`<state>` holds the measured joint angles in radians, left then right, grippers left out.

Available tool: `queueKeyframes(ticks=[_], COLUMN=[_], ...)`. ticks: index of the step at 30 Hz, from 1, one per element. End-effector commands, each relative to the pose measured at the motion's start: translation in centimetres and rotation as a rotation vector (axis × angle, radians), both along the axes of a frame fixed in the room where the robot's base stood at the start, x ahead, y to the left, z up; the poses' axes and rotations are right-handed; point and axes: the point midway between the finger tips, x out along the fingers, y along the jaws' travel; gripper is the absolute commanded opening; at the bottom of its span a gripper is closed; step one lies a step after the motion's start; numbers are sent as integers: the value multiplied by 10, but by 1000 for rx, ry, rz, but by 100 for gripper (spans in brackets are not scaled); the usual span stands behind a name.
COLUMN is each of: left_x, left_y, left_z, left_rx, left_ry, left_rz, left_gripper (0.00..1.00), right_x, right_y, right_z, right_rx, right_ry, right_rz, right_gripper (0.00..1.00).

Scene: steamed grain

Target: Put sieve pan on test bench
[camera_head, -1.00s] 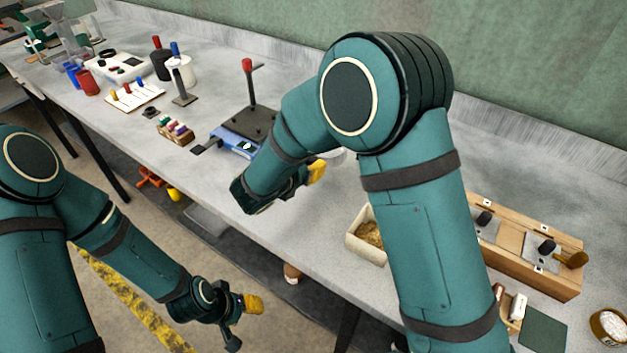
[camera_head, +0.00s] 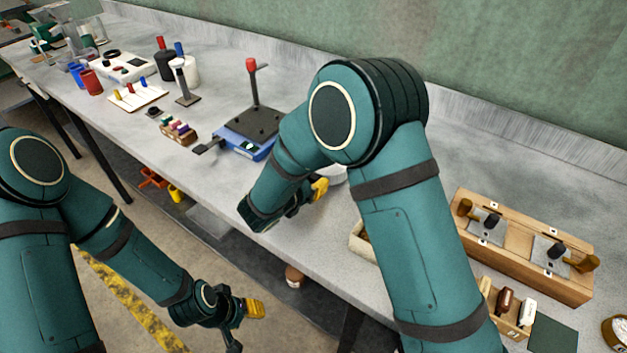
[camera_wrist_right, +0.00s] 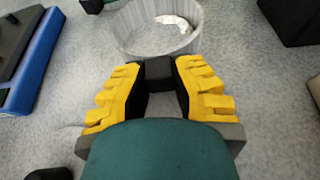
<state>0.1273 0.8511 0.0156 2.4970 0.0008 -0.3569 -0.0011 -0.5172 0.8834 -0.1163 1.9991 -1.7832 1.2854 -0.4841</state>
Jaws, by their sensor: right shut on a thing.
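The sieve pan (camera_wrist_right: 150,45), a round grey pan with ribbed walls and a small white patch inside, shows at the top of the right wrist view. In the head view only a pale bit of it (camera_head: 336,173) shows behind my right arm. My right gripper (camera_wrist_right: 160,80), with yellow fingers, is shut on a dark block at the pan's near rim, seemingly its handle. Whether the pan touches the bench is hard to tell. The test bench (camera_head: 215,90) is the long grey worktop. My left gripper (camera_head: 245,322) hangs before the bench over the floor; its jaw opening is unclear.
A blue device with a black plate (camera_head: 250,128) stands left of my right gripper. A cream tray (camera_head: 357,241) is partly hidden by my right arm. A wooden box (camera_head: 520,250) and small brushes (camera_head: 507,303) lie at right. Bottles and racks stand at far left.

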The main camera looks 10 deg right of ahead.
Motion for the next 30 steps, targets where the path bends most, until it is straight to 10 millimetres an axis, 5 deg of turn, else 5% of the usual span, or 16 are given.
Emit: queueKeyframes(ticks=[8,9,11,26,30], left_x=[1,1,1,-1,-2], left_y=[0,0,0,0,0], left_z=[-5,-5,-5,8,11], left_rx=[0,0,0,0,-1], left_ry=[-3,-3,-3,2,5], left_rz=[1,1,1,-1,-1], left_gripper=[48,48,48,48,48], right_x=[0,0,0,0,-17], right_y=[0,0,0,0,19], right_z=[-6,-6,-6,9,19], right_rx=[0,0,0,1,1], right_ry=[-1,0,0,-1,-1], right_rz=[0,0,0,0,6], right_gripper=[0,30,46,46,46])
